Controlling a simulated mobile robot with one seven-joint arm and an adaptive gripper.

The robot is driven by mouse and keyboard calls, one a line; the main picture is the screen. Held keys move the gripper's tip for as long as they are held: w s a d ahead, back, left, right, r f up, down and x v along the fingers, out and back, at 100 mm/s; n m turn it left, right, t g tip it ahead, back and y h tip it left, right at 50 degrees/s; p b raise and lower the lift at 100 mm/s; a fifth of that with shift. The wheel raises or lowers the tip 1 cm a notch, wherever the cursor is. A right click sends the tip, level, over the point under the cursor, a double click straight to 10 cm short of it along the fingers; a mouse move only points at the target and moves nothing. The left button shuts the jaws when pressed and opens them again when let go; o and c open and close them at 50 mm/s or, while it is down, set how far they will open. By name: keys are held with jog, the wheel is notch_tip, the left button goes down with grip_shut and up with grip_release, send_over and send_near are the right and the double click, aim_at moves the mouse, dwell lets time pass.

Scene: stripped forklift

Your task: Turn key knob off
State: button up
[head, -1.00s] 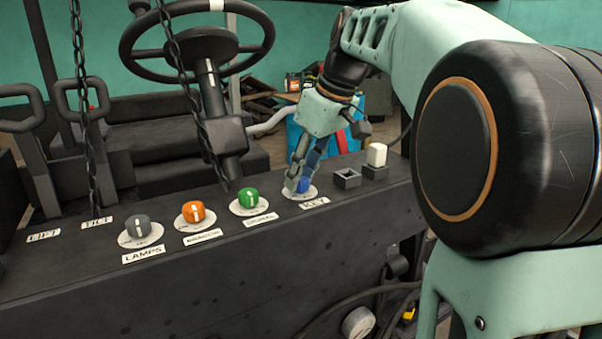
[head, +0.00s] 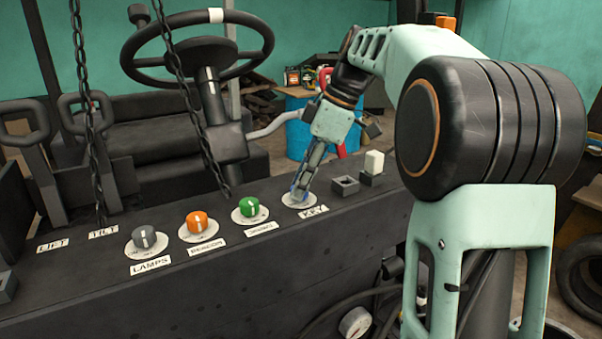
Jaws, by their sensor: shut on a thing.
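The blue key knob (head: 295,193) sits on its pale round plate above the KEY label (head: 313,212) on the black dashboard panel. My gripper (head: 300,190) reaches down onto it from above and is shut on it. The fingers cover most of the knob, so its pointer and exact setting are hidden. Only small bits of blue show beside the fingers.
Left of the key knob stand a green knob (head: 250,206), an orange knob (head: 197,222) and a grey LAMPS knob (head: 144,237). Right of it are a square socket (head: 344,186) and a white rocker switch (head: 373,162). Chains and a steering wheel (head: 197,48) stand left of my arm.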

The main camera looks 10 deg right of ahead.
jog(key=n+g, duration=0.1)
jog(key=n, duration=0.1)
jog(key=n+p, duration=0.1)
jog(key=n, duration=0.1)
jog(key=shift+w+n+g+p, duration=0.15)
jog(key=shift+n+g+p, duration=0.15)
jog(key=shift+g, duration=0.1)
dwell(0.4)
jog(key=o, duration=1.2)
jog(key=shift+c, duration=0.2)
jog(key=v, duration=0.7)
jog(key=shift+r, duration=0.25)
